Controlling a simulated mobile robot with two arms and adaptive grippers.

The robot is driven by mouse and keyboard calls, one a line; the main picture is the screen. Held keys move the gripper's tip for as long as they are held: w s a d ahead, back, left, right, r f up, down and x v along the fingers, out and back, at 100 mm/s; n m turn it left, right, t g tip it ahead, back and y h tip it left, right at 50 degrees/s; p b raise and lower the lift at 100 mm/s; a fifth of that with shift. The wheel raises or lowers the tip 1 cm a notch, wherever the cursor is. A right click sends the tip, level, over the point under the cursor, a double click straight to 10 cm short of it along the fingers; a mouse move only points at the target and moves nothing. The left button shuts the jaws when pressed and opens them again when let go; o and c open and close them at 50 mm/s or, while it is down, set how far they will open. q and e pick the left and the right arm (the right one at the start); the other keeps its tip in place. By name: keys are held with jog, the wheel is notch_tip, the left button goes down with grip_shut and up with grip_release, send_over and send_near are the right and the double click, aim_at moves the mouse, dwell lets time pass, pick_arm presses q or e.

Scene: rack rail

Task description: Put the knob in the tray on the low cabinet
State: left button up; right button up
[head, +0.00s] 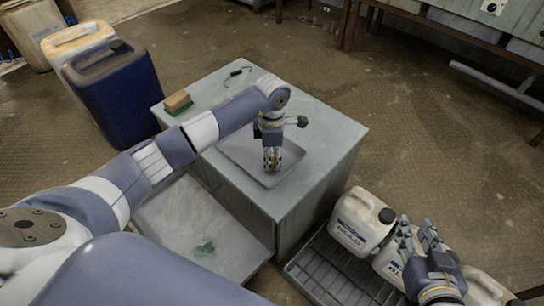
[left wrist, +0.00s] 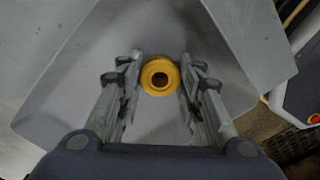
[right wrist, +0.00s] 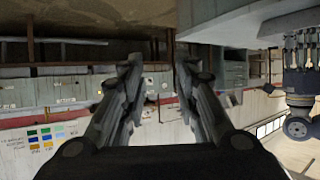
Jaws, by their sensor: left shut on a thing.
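The knob (left wrist: 160,75) is a round yellow ring with a dark centre hole. In the left wrist view it sits between the two fingers of my left gripper (left wrist: 160,80), which is shut on it. In the head view my left gripper (head: 272,165) points down over the grey tray (head: 228,146), and the fingers mostly hide the knob. The tray lies on the low cabinet (head: 325,126); it also shows beneath the knob in the left wrist view (left wrist: 100,75). I cannot tell whether the knob touches the tray floor. My right gripper (head: 417,232) is open and empty.
A sponge (head: 178,101) and a thin dark hooked item (head: 237,73) lie at the cabinet's back. A lower grey platform (head: 190,225) adjoins its left front. White jugs (head: 358,220) stand on a dark grated tray (head: 325,272) at the right. A blue canister (head: 118,92) stands at back left.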

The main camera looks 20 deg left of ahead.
pick_arm(q)
jog(key=shift+f, duration=0.1)
pick_arm(e)
jog(key=shift+w+a+r, duration=0.1)
jog(key=shift+w+r, duration=0.1)
jog(key=shift+r, duration=0.1)
pick_arm(q)
jog(key=o, duration=1.1)
jog(key=shift+c, duration=0.2)
